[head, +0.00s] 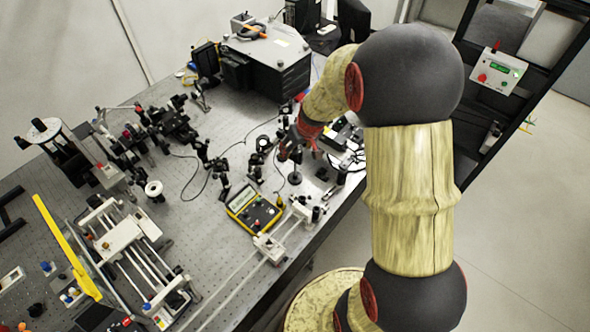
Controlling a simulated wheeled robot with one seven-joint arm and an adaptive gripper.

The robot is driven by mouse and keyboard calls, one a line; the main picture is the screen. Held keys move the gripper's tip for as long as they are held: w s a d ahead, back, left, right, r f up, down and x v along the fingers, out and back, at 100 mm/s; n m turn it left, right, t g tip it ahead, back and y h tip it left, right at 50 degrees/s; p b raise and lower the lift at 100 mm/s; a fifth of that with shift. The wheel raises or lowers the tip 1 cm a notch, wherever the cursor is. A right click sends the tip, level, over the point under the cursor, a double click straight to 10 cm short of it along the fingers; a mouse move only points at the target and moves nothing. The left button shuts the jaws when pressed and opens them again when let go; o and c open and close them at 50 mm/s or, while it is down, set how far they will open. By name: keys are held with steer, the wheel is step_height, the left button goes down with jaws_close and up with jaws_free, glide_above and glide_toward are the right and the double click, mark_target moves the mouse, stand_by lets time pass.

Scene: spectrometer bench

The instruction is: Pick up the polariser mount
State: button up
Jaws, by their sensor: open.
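My gripper (292,146) is over the right part of the optical bench (225,110), at the end of my arm reaching in from the right. It is small in the picture and partly hidden by my arm; its jaws are open. Just below it in the picture a small dark post mount with a round base (294,178) stands on the bench. Several other dark post-mounted optics stand close by, such as one at its left (264,144). I cannot tell for certain which of these is the polariser mount. Whether the gripper touches any of them is unclear.
A yellow multimeter (253,210) lies on the bench, with a rail (240,270) in front of it. Dark cables loop across the middle. A large grey-topped box (270,45) stands at the back. Crowded optics (165,120) fill the left side.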

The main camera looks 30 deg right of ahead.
mark_target(295, 150)
steer(key=x, duration=0.4)
steer(key=shift+w+d, duration=0.1)
steer(key=shift+c, duration=0.7)
jaws_close()
stand_by(0.4)
steer(key=shift+w, duration=0.1)
